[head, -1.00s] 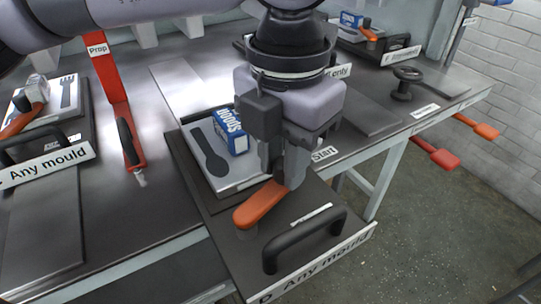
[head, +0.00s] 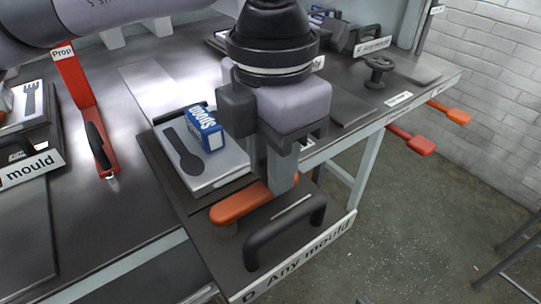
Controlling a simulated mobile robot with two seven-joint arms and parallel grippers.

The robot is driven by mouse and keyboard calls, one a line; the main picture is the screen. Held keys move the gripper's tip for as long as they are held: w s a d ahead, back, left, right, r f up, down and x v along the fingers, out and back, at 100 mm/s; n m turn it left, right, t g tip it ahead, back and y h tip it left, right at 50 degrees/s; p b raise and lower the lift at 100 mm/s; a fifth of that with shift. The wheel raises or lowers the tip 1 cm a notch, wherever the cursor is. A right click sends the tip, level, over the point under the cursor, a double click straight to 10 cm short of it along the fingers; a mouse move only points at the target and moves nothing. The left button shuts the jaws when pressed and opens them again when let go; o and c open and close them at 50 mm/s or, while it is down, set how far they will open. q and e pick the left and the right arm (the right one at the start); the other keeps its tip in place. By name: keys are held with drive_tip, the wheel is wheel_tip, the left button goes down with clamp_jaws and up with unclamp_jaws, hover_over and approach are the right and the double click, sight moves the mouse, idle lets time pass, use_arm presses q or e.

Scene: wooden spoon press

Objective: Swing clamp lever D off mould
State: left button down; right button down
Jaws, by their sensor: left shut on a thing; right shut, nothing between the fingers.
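The board labelled D (head: 187,226) sticks out over the table's front edge. On it lies the silver mould (head: 215,172) with a dark spoon shape, and a blue "Spoon" box (head: 204,128) stands on the mould. The orange clamp lever D (head: 240,204) lies along the mould's front edge, its pivot end at the left. My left gripper (head: 274,184) points down and is shut on the lever's right end. The fingers hide that end and the mould's right corner, so I cannot tell if the lever overlaps the mould. My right gripper is not in view.
A black handle (head: 285,232) rises from the board in front of the lever. A red prop (head: 83,100) stands at left beside another board with a fork mould (head: 35,105). A black handwheel (head: 377,72) and red paddle levers (head: 412,140) are at right.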

use_arm(q)
drive_tip(key=c, duration=0.9)
unclamp_jaws()
drive_tip(key=shift+r, duration=0.1)
wheel_tip(320, 180, up, 7)
drive_tip(key=shift+r+p, duration=0.1)
drive_tip(key=shift+p, duration=0.45)
drive_tip(key=shift+s+d, duration=0.1)
